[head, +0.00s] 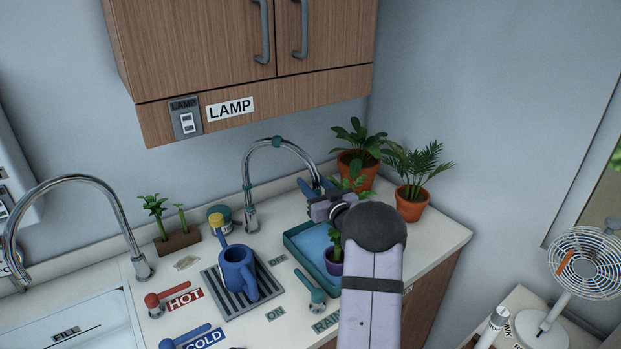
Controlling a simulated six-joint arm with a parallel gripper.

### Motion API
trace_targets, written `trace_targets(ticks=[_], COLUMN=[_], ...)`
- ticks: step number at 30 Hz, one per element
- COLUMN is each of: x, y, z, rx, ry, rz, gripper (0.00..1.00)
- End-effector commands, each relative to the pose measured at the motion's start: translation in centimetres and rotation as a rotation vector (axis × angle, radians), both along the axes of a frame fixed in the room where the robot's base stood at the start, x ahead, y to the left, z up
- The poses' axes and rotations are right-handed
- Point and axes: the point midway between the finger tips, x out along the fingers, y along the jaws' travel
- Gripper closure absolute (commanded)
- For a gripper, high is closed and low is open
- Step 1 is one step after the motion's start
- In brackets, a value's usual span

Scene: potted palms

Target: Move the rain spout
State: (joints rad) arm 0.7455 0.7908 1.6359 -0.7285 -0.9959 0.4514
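The rain spout (276,142) is a chrome gooseneck with teal bands, standing at the back of the counter and arching to the right. Its free end points down over a teal tray (297,253). My gripper (318,188) is at that free end, with its blue fingers on either side of the spout's tip, as far as I can see. The arm reaches in from the lower right and hides part of the gripper. I cannot tell whether the fingers touch the spout. A teal lever (312,290) stands by the RAIN, ON and OFF labels.
A small purple pot (334,262) with a plant stands in the tray. Two terracotta pots (411,203) (357,170) stand close behind and right of the gripper. A blue watering can (238,272) sits on a dark rack to the left. A wooden cabinet (250,100) hangs above.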

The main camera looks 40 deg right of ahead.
Motion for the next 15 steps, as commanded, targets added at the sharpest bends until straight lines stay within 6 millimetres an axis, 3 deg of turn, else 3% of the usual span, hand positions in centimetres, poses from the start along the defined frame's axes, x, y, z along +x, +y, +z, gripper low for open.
trace_targets(ticks=[6,15], x=[1.16,1.30], y=[-0.14,-0.18], z=[0.02,-0.02], rx=[0.000,0.000], ry=[0.000,0.000], rz=[0.000,0.000], gripper=[0.63,0.63])
